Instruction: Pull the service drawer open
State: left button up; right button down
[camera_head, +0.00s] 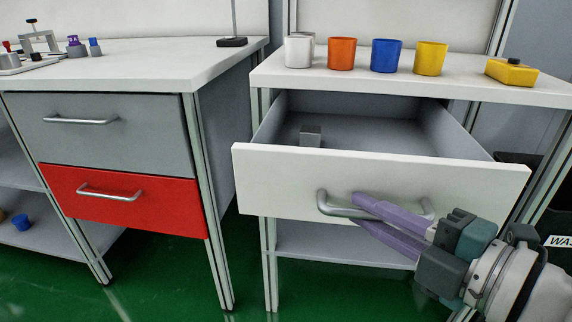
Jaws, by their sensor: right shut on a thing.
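The white-fronted service drawer (280,178) stands pulled out of the right-hand bench, and its grey inside shows. A small grey block (310,136) is in the drawer, toward its left side. The drawer's metal bar handle (323,203) is on the front panel. My right gripper (362,208) comes in from the lower right, and its purple fingers are shut on the handle, one above and one below the bar. The right part of the handle is partly hidden by the fingers. My left gripper is not in view.
White, orange, blue and yellow cups (387,56) and a yellow box (511,72) stand on the right bench top (450,86). A left bench has a grey drawer (110,140) and a red drawer (135,210), both closed. Green floor (170,270) lies between the benches.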

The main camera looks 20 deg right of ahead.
jog(key=c, duration=0.9)
grip_release()
jog(key=v, duration=1)
jog(key=shift+r+p, duration=0.1)
jog(key=shift+p, duration=0.2)
